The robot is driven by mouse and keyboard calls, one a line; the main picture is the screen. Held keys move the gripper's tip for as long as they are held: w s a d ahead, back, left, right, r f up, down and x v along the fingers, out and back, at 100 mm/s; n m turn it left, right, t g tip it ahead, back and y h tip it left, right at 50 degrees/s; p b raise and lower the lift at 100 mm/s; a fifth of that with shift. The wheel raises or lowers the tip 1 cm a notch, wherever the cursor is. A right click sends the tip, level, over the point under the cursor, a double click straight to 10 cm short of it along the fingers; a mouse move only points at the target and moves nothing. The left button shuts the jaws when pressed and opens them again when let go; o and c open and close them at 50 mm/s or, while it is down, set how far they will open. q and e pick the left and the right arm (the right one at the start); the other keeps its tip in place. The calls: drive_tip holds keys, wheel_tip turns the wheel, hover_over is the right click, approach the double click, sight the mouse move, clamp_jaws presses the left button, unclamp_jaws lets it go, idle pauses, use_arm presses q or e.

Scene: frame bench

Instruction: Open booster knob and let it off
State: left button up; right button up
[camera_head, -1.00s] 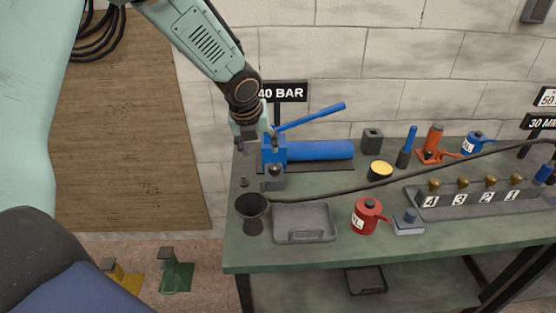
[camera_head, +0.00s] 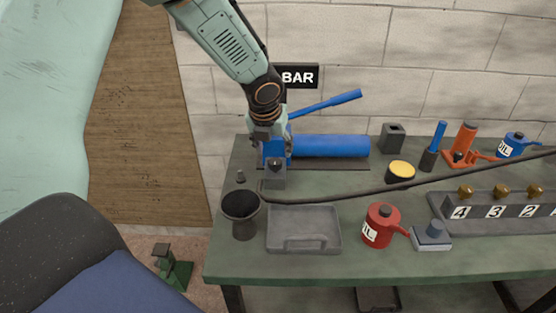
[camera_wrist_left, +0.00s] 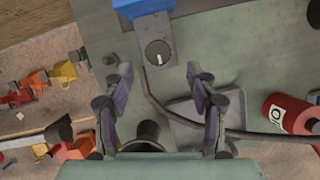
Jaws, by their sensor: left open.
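The blue booster pump (camera_head: 330,146) lies at the back left of the green bench, with a long blue lever (camera_head: 325,104) slanting up to the right. At its front is a grey block (camera_head: 273,174) with a dark round knob, seen from above in the left wrist view as a black knob (camera_wrist_left: 158,52) with a white mark. My left gripper (camera_head: 268,143) is at the pump's left end, above the block, and hides part of the pump. In the wrist view its open, empty fingers (camera_wrist_left: 158,78) are spread on either side of the knob's line, apart from it. My right gripper is out of view.
A black funnel cup (camera_head: 241,206), a grey tray (camera_head: 304,246) and a red oil can (camera_head: 380,226) stand in front. A dark hose (camera_head: 330,198) crosses the bench. A numbered valve block (camera_head: 480,226) is at the right.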

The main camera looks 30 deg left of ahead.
sight(275, 161)
use_arm(q)
drive_tip(key=x, duration=0.2)
drive_tip(key=b+x, duration=0.1)
drive_tip(key=x, duration=0.2)
drive_tip(key=shift+s+a+f, duration=0.1)
drive_tip(key=shift+a+f, duration=0.15)
drive_tip(key=shift+d+f, duration=0.1)
drive_tip(key=shift+f, duration=0.2)
drive_tip(key=shift+w, duration=0.2)
drive_tip(key=c, duration=1.2)
drive_tip(key=shift+o, duration=0.2)
